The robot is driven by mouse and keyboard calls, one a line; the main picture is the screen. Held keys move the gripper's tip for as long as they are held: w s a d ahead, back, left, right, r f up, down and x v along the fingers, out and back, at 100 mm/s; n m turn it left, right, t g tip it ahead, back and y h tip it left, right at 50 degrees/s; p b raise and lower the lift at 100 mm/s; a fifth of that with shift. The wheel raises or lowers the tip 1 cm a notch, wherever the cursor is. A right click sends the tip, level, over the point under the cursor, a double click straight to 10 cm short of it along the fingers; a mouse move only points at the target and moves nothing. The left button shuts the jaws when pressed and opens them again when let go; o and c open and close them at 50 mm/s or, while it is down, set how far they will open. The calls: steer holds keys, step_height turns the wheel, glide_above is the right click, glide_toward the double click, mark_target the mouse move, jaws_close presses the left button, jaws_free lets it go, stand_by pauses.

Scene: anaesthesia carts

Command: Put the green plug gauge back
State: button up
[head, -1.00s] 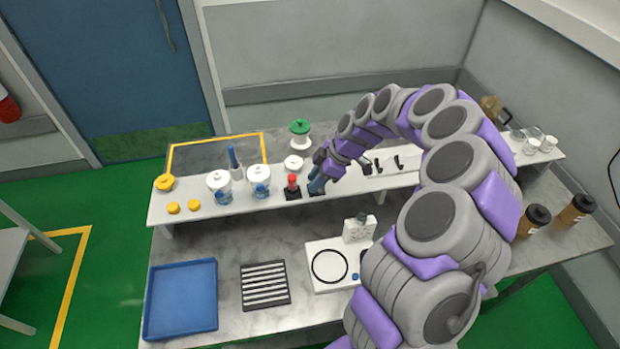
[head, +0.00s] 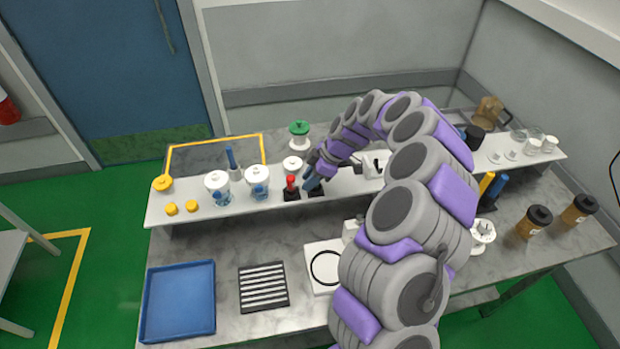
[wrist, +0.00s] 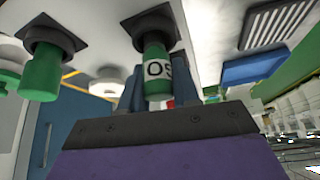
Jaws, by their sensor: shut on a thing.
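In the wrist view the green plug gauge (wrist: 158,62), with a white label reading "OS", is between the two blue fingers of my gripper (wrist: 158,92). My gripper is shut on it. The gauge lines up with a black square holder (wrist: 147,24); I cannot tell whether it is fully seated. A second green piece (wrist: 42,72) stands at a similar black holder to the left. In the head view my gripper (head: 312,180) is low over a black holder (head: 316,191) on the white shelf, hiding the gauge.
A red-topped piece (head: 291,187) in a black holder stands close left of my gripper. White-lidded jars (head: 257,182) stand farther left on the shelf (head: 240,208). A green-topped white item (head: 299,134) is behind. A blue tray (head: 180,300) and striped rack (head: 263,287) lie in front.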

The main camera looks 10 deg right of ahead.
steer(key=shift+f, duration=0.1)
steer(key=o, duration=1)
steer(key=p+v, duration=0.1)
steer(key=v, duration=1)
steer(key=s+a+r+m+g, duration=0.1)
steer(key=s+a+r, duration=0.6)
steer(key=s+r, duration=0.15)
steer(key=s+a+r+m+h, duration=0.2)
steer(key=s+a+r+m, duration=0.1)
steer(key=s, duration=0.7)
steer(key=s+d+f+m+h, duration=0.1)
steer(key=s+d+m, duration=0.1)
steer(key=s+m, duration=0.2)
steer(key=s+d+f+m+g+h, duration=0.1)
steer(key=s+d+m, duration=0.1)
steer(key=s, duration=0.9)
steer(key=s+d+f+m+g+h, duration=0.1)
steer(key=s+d+f+m, duration=0.1)
steer(key=s+m, duration=0.3)
steer(key=shift+s+d+f+m+h, duration=0.1)
steer(key=shift+s+m+h, duration=0.05)
steer(key=shift+s, duration=0.55)
steer(key=shift+s+f+m+h, duration=0.1)
steer(key=shift+s+m+h, duration=0.05)
steer(key=shift+s, duration=0.6)
